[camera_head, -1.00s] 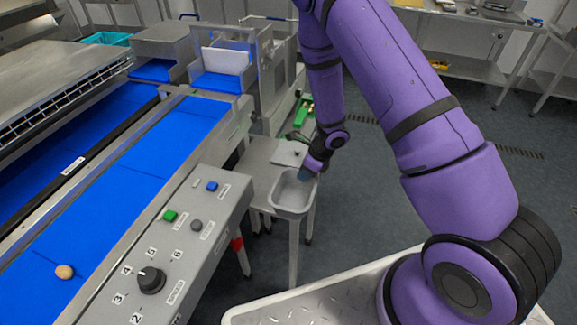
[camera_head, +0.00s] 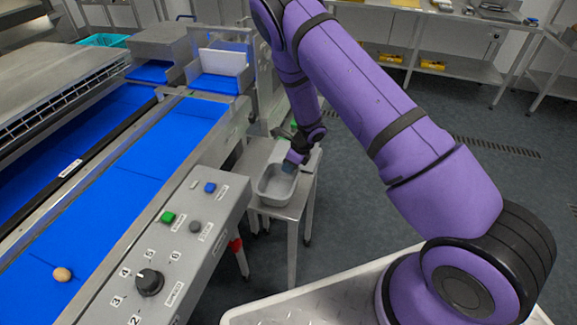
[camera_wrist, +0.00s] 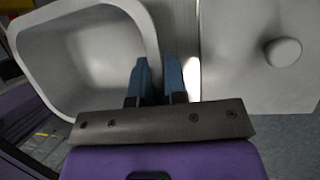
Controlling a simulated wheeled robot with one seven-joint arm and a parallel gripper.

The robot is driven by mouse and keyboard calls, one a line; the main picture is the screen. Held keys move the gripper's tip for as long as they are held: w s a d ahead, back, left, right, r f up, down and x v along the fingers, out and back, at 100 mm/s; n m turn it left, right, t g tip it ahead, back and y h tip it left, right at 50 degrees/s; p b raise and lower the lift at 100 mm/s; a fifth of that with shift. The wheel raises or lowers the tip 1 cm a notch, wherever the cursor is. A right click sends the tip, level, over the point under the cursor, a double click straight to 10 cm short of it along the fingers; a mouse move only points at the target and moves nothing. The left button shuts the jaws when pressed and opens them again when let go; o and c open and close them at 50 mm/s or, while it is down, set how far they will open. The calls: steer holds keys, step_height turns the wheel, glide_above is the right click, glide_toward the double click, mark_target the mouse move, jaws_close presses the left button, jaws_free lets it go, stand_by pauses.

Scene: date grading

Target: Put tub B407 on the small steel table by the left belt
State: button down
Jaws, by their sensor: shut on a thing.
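A pale grey, open, empty-looking tub (camera_head: 274,190) is at the small steel table (camera_head: 306,184) beside the left belt. It looks upright and sits over the near part of the top; I cannot tell whether it rests on it or hangs just above. My gripper (camera_head: 288,166) is at the tub's far right rim. In the wrist view my gripper (camera_wrist: 156,75) has its two blue-grey fingers close together on the rim of the tub (camera_wrist: 85,60), whose inside shows at left. No label on the tub is readable.
A flat pale plate with a rounded knob (camera_wrist: 284,52) lies beside the tub in the wrist view. The belt's control panel (camera_head: 185,235) stands close left of the table. A small brown date (camera_head: 62,274) lies on the blue belt (camera_head: 130,160). Floor to the right is clear.

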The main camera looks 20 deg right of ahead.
steer(key=c, duration=1.2)
jaws_free()
steer(key=shift+o, duration=0.2)
